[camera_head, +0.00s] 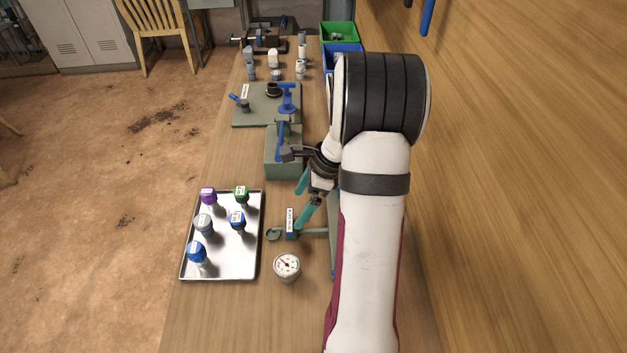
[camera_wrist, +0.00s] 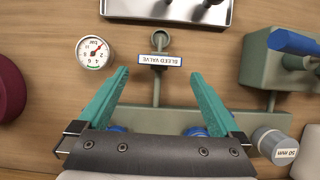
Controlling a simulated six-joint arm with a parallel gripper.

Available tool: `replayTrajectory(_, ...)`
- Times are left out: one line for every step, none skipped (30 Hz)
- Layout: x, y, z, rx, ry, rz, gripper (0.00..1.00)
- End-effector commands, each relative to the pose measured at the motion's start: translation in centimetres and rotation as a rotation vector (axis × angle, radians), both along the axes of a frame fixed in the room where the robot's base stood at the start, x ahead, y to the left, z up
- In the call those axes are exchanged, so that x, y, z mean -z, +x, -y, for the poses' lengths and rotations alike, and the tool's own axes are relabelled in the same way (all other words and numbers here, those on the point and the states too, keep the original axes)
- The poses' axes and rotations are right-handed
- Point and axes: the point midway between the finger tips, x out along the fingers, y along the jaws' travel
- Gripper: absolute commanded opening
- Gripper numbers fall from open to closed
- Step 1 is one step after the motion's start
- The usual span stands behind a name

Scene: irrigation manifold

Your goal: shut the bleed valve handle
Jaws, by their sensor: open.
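The bleed valve label (camera_head: 290,221) is a small white plate with blue beside it, on a grey pipe at the table's middle. In the wrist view the BLEED VALVE label (camera_wrist: 160,61) appears upside down, just below the pipe's round end (camera_wrist: 160,38). I cannot make out a separate handle there. My gripper (camera_head: 297,211) has teal fingers and is open and empty, close to the label. In the wrist view my gripper (camera_wrist: 160,75) has its fingertips apart, left and right of the pipe. Two blue parts (camera_wrist: 195,131) are partly hidden behind the gripper's body.
A pressure gauge (camera_head: 287,265) stands near the front. A metal tray (camera_head: 223,268) with several coloured caps lies to the left. A green block (camera_head: 283,171) with a blue handle stands beyond the gripper. A grey 50 mm cylinder (camera_wrist: 273,143) is at lower right in the wrist view.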

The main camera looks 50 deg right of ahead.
Motion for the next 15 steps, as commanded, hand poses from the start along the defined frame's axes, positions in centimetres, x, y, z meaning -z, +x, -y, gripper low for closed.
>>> replayTrajectory(-1.5, -0.4, 0.6, 0.003, -0.006, 0.004, 1.00)
replayTrajectory(-2.5, -0.7, 0.8, 0.003, -0.005, 0.004, 1.00)
replayTrajectory(-3.7, -1.0, 1.2, 0.004, -0.005, 0.004, 1.00)
replayTrajectory(-4.6, -1.3, 1.4, 0.003, -0.005, 0.004, 1.00)
replayTrajectory(-5.3, -1.6, 1.6, 0.003, -0.004, 0.003, 1.00)
replayTrajectory(-6.3, -1.8, 2.0, 0.004, -0.005, 0.004, 1.00)
replayTrajectory(-7.0, -2.1, 2.1, 0.004, -0.003, 0.002, 1.00)
replayTrajectory(-7.6, -2.2, 2.3, 0.004, -0.003, 0.002, 1.00)
replayTrajectory(-8.3, -2.4, 2.4, 0.003, -0.003, 0.001, 1.00)
replayTrajectory(-8.7, -2.6, 2.6, 0.003, -0.003, 0.001, 1.00)
replayTrajectory(-9.0, -2.7, 2.7, 0.003, -0.002, 0.001, 1.00)
replayTrajectory(-9.4, -2.8, 2.8, 0.002, -0.003, 0.000, 1.00)
replayTrajectory(-9.6, -2.9, 2.8, 0.002, -0.002, 0.000, 1.00)
replayTrajectory(-9.7, -2.9, 2.8, 0.001, -0.001, 0.000, 1.00)
replayTrajectory(-9.8, -2.9, 2.8, 0.001, -0.001, 0.000, 1.00)
